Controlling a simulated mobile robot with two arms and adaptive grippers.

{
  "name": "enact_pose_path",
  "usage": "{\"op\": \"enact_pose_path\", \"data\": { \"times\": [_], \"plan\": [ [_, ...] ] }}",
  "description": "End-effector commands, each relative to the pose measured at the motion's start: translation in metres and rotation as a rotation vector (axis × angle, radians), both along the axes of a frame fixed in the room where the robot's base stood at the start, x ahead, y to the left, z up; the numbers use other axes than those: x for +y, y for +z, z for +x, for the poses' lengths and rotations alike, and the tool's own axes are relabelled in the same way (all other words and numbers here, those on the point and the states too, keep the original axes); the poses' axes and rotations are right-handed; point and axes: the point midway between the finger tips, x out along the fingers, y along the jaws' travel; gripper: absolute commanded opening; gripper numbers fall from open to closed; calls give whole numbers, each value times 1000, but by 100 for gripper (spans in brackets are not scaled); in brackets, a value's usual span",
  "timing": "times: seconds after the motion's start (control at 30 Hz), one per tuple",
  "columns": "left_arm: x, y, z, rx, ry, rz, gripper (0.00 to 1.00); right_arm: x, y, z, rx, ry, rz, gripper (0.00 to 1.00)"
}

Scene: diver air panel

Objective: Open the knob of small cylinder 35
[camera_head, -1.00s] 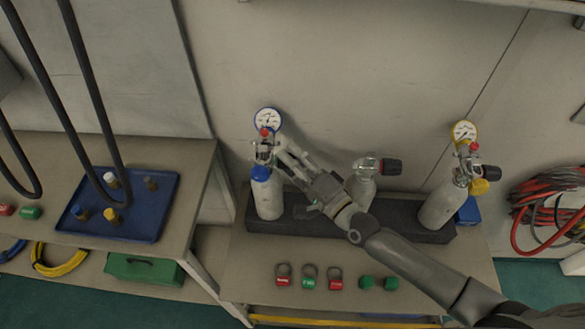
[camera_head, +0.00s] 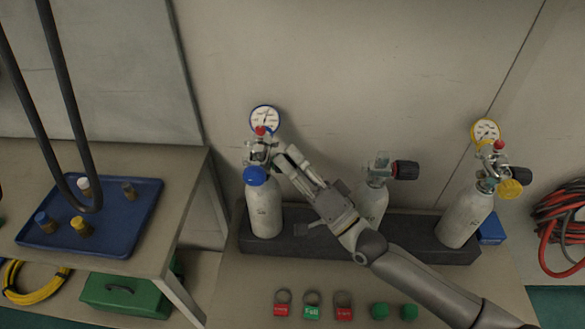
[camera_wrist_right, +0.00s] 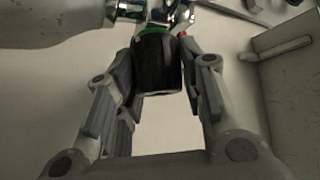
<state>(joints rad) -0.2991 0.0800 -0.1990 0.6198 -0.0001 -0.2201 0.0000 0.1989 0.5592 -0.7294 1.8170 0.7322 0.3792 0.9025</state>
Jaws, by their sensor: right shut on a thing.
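Three small grey cylinders stand in a dark rack (camera_head: 330,240) on the bench; I cannot read their numbers. The left cylinder (camera_head: 264,212) carries a regulator with a blue-rimmed gauge (camera_head: 264,119), a red cap (camera_head: 260,131) and a blue cap (camera_head: 255,176). My right gripper (camera_head: 280,157) reaches its valve from the right. In the right wrist view, its fingers are shut on a black valve knob (camera_wrist_right: 159,66), one on each side. The head view hides this knob behind the fingers. The middle cylinder (camera_head: 372,202) shows a black knob (camera_head: 405,170). My left gripper is out of view.
The right cylinder (camera_head: 465,217) has a yellow-rimmed gauge (camera_head: 485,131) and a black knob. Red and green tags and green caps lie along the bench front. A blue tray (camera_head: 120,240) with small fittings is on the left table. Red and black hoses hang at right.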

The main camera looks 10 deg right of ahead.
Motion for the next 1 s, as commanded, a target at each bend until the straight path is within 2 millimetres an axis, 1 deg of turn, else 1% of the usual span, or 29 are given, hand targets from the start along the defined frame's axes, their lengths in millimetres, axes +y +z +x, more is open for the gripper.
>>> {"op": "enact_pose_path", "data": {
  "times": [0.33,0.37,0.5,0.53,0.87,1.0],
  "plan": [
    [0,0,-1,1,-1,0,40,-1,0,0,-2,-1,-3,13],
    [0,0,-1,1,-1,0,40,-1,0,0,-2,-1,-3,39],
    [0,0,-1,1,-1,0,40,0,0,0,-2,-1,-2,57],
    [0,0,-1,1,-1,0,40,0,0,0,-2,-1,-2,58],
    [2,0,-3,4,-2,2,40,-2,-1,-1,-1,-1,-1,58],
    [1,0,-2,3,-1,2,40,-11,-8,-13,2,-1,-4,58]
  ]
}}
